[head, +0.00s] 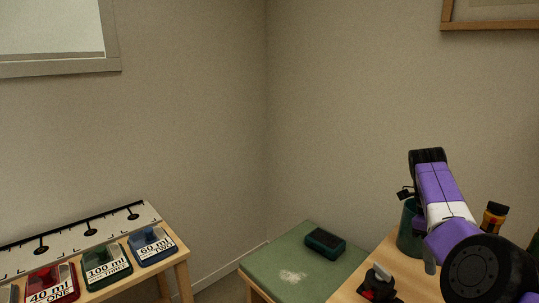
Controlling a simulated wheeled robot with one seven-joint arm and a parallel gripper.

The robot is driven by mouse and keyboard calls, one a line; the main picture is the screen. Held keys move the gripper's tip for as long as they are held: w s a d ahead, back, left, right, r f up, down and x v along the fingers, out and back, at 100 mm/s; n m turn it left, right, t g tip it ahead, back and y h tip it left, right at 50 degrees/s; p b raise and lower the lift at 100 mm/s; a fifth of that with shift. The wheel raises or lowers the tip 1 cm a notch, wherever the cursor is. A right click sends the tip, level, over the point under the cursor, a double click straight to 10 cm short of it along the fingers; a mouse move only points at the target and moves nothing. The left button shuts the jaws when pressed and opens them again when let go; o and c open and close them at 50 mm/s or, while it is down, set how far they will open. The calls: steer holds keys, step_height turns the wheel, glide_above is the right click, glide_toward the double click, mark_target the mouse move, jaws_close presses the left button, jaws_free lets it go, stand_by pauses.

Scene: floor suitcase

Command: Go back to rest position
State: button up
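My purple, white and black arm is folded at the right of the head view, over the wooden table on that side. Its large round black joint is nearest to me, at the lower right. I cannot make out my gripper or its fingertips. The near arm links cover the place behind them, and a small black part sticks out left of the upper link. Whether anything is held does not show.
A green-topped table (268,267) bears a dark green box (325,243). The wooden table (345,291) has a black-and-red object (378,284), a dark green container (407,240) and a brown bottle (494,218). At left, labelled red (52,288), green (107,268) and blue (152,247) bins stand on a wooden stand.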

steer(key=w+d+f+n+t+h, duration=0.3)
steer(key=w+d+n+t+h, duration=0.1)
steer(key=w+d+n+t, duration=0.6)
steer(key=s+a+f+n+t, duration=0.2)
steer(key=s+a+n, duration=0.1)
steer(key=s+a+f+n+t+h, duration=0.1)
steer(key=s+a+n+t, duration=0.1)
steer(key=s+a+n, duration=0.1)
steer(key=s+a+f+n+t, duration=0.2)
steer(key=s+a+n, duration=0.1)
steer(key=s+n, duration=0.1)
steer(key=shift+s+f+n+h+p, duration=0.15)
steer(key=shift+f+n+h+p, duration=0.15)
steer(key=shift+n+p, duration=0.15)
steer(key=s+a+r+n+y, duration=0.1)
steer(key=s+a+n+y, duration=0.1)
steer(key=s+a, duration=0.6)
steer(key=s+a+r+n+t+y+p, duration=0.1)
steer(key=s+a, duration=0.8)
steer(key=s, duration=1.3)
steer(key=s+a+r+n+y, duration=0.3)
steer(key=s+a+n, duration=0.3)
steer(key=s, duration=1)
steer(key=a+y, duration=0.1)
steer(key=a, duration=0.2)
steer(key=shift+a+r+t, duration=0.15)
steer(key=shift+a+t, duration=0.05)
steer(key=shift+t, duration=0.2)
